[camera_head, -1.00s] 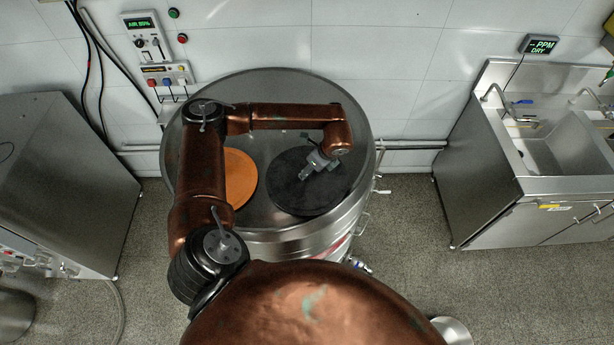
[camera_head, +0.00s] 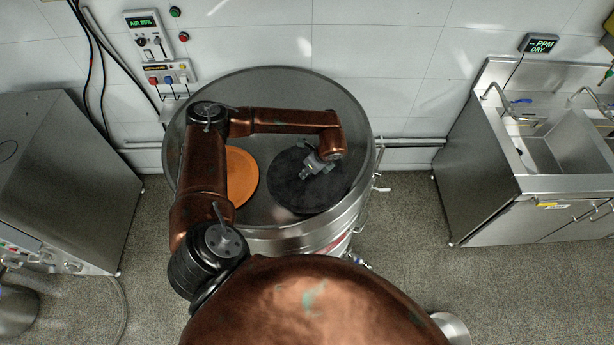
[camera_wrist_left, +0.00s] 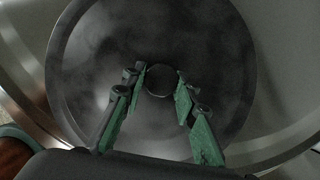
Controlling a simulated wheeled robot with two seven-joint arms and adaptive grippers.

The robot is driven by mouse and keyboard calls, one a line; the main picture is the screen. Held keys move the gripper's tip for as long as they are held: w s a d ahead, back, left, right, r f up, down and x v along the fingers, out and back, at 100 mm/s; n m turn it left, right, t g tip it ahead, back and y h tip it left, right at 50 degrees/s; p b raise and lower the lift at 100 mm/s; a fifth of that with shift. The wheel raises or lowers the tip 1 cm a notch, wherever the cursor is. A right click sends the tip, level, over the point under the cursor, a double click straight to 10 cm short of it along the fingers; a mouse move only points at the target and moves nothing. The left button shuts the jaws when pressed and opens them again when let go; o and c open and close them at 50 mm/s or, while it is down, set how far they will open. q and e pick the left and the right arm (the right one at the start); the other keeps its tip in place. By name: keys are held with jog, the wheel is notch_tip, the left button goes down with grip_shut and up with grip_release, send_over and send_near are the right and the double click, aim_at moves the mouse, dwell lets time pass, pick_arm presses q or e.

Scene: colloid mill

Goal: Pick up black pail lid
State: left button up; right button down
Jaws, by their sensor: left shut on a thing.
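The black pail lid (camera_head: 290,192) is a dark round disc on the right part of the large steel drum top (camera_head: 262,222). My left gripper (camera_head: 306,174) is over the lid, with its arm reaching in from the left. In the left wrist view, the lid (camera_wrist_left: 100,60) fills the middle, and its small round knob (camera_wrist_left: 161,84) sits between the green-padded fingers of my left gripper (camera_wrist_left: 161,82). The fingers are shut on this knob. I cannot tell whether the lid is clear of the surface. My right gripper is not in view.
An orange disc (camera_head: 241,178) lies left of the black lid, partly behind my arm. A steel sink unit (camera_head: 530,205) stands at the right and a steel cabinet (camera_head: 70,170) at the left. A wall panel (camera_head: 148,38) with switches is behind the drum.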

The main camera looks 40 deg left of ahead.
pick_arm(q)
grip_shut()
jog(key=shift+r, duration=0.15)
jog(key=shift+w+r+b, duration=0.1)
jog(key=shift+r+b, duration=0.45)
jog(key=shift+b, duration=0.1)
jog(key=s+d+r+b, duration=0.6)
jog(key=s+d+r, duration=0.3)
jog(key=s+r, duration=0.1)
jog(key=shift+v, duration=0.9)
jog(key=shift+s, duration=0.15)
